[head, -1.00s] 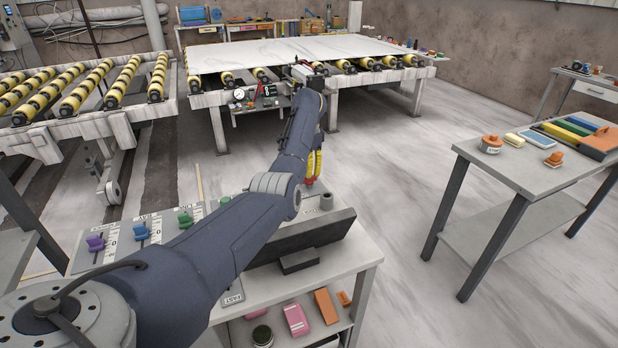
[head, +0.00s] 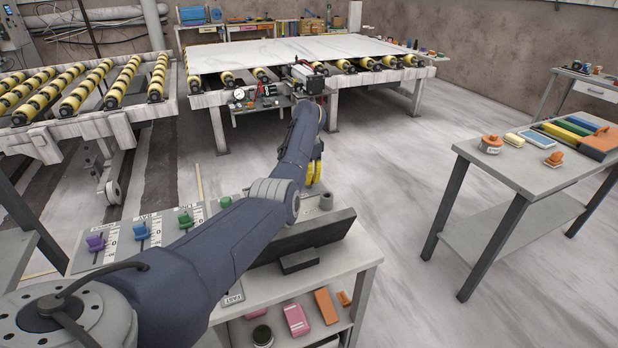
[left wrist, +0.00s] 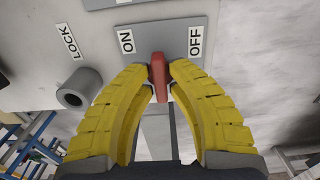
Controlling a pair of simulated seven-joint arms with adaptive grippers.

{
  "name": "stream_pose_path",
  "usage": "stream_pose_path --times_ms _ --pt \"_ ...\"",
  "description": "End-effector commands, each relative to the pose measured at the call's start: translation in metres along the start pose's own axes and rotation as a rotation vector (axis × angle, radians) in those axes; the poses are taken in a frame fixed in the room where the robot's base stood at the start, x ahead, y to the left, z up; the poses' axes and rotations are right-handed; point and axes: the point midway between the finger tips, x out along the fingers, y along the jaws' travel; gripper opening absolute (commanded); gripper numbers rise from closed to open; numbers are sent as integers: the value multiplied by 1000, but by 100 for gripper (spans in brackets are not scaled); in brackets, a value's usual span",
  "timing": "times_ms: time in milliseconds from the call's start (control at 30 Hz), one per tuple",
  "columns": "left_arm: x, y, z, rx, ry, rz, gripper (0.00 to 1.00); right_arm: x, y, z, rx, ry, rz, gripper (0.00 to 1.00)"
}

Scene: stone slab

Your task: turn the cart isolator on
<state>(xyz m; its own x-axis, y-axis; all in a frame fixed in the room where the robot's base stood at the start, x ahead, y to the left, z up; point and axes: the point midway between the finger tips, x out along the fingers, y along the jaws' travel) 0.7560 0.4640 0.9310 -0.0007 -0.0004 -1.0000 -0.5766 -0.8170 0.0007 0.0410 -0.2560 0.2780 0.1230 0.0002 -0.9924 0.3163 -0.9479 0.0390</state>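The cart isolator's red handle (left wrist: 158,72) shows in the left wrist view on a grey plate (left wrist: 205,20), with an ON label to its left and an OFF label to its right. The handle stands between the two labels; its exact setting is hard to read. My left gripper (left wrist: 162,88) has its yellow fingers on both sides of the handle, tips closed in against it. In the head view the left gripper (head: 315,172) is low over the far edge of the cart, and the handle is hidden there. My right gripper is not in view.
A grey round post (left wrist: 80,88) stands beside a LOCK label on the panel. The cart top carries a purple lever (head: 96,243), a blue lever (head: 141,232), a green lever (head: 186,221) and a dark tilted screen (head: 300,235). A side table (head: 520,165) stands right, across open floor.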

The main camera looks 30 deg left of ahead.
Motion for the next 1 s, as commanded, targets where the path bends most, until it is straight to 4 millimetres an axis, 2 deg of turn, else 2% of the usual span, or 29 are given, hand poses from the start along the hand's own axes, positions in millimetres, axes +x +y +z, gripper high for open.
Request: stream_pose_path --times_ms 33,100,567,767,1000 --pt "0 0 0 0 0 0 8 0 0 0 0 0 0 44" --pt "0 0 0 0 0 0 0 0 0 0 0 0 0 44" --pt "0 0 0 46 1 1 0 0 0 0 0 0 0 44" --pt "0 1 -2 170 3 2 0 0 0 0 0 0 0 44" --pt "0 1 -1 392 2 2 0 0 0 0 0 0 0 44"
